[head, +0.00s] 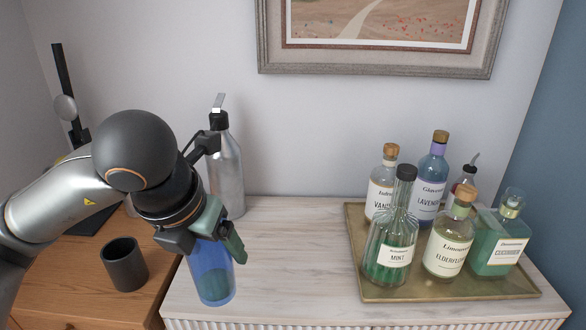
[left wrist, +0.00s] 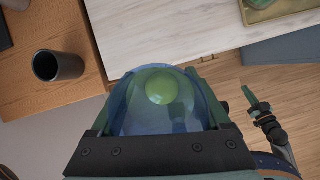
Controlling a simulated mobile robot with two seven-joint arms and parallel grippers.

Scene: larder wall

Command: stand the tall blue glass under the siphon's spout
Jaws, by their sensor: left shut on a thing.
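The tall blue glass (head: 212,284) is upright in the head view, near the counter's front left edge. My left gripper (head: 212,240) is shut around its upper part. The wrist view looks down on the same glass (left wrist: 135,118), with a round green patch showing through it. The siphon (head: 228,170) is a silver bottle with a black head and pale lever, standing at the back by the wall.
A brass tray (head: 420,290) with several syrup bottles stands at the right. A dark cup (head: 124,264) stands on the wooden surface (head: 70,285) at the left. The pale counter (head: 285,250) is clear between siphon and tray.

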